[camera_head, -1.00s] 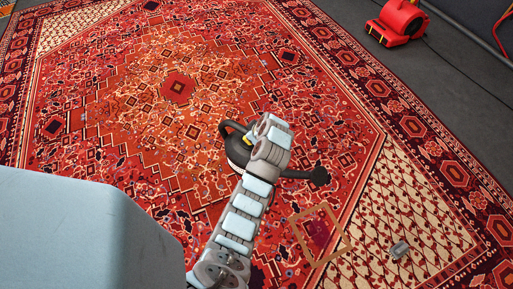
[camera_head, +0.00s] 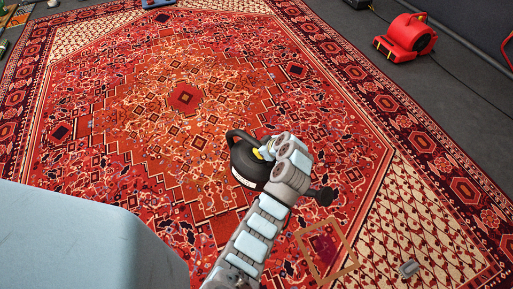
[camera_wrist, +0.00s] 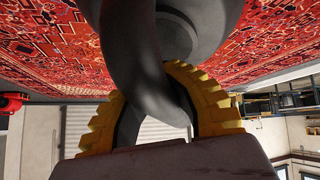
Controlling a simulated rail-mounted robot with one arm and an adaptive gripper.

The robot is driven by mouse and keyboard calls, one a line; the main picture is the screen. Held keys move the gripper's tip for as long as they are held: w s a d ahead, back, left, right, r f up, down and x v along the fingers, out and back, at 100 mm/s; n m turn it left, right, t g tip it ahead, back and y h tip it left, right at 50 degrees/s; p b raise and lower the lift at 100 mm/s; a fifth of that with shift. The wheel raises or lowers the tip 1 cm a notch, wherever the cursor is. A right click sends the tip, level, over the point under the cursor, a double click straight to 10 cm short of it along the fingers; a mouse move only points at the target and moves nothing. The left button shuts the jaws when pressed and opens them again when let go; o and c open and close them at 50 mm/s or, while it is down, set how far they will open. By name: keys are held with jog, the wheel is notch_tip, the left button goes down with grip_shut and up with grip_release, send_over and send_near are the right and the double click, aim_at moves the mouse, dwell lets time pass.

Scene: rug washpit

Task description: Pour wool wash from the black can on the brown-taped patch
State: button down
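The black can (camera_head: 246,163) is in the head view, held above the rug at the end of my arm. Its looped handle is on the left and its dark spout with a wide rose (camera_head: 324,196) points right. My gripper (camera_wrist: 160,110) has yellow toothed fingers closed around a dark handle part of the can, which fills the top middle of the wrist view. I see no liquid coming out.
A small grey metal object (camera_head: 408,269) lies on the rug's cream corner, right of the patch. A red blower (camera_head: 405,38) stands on the grey floor at the top right. A blue object lies at the rug's far edge.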

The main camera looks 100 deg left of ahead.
jog(key=shift+w+d+f+g+y+b, duration=0.2)
jog(key=shift+w+d+f+g+b, duration=0.15)
jog(key=shift+w+f+b, duration=0.35)
jog(key=shift+w+d+f+g+y+b, duration=0.2)
jog(key=shift+w+f+g+b, duration=0.25)
jog(key=shift+b, duration=0.4)
jog(key=shift+w+d+f+g+y+b, duration=0.25)
jog(key=shift+w+f+b, duration=0.2)
jog(key=shift+w+b, duration=0.25)
jog(key=w+d+f+g+b, duration=0.1)
jog(key=b, duration=0.3)
jog(key=w+d+f+g+y+b, duration=0.1)
jog(key=w+f+b, duration=0.1)
jog(key=b, duration=0.3)
jog(key=w+f+g+y+b, duration=0.1)
jog(key=w+f+b, duration=0.1)
jog(key=b, duration=0.2)
jog(key=shift+w+d+f+m+g+b, duration=0.25)
jog(key=shift+d+m+b, duration=0.05)
jog(key=shift+d+b, duration=0.1)
jog(key=shift+w+f+b, duration=0.15)
jog(key=shift+b, duration=0.4)
jog(key=shift+g+y+b, duration=0.35)
jog(key=shift+g+b, duration=0.15)
jog(key=shift+g, duration=0.1)
jog(key=shift+d+m+g+y, duration=0.1)
jog(key=shift+m+g+y, duration=0.25)
jog(key=shift+g, duration=0.25)
jog(key=shift+g+y, duration=0.75)
jog(key=shift+g, duration=0.15)
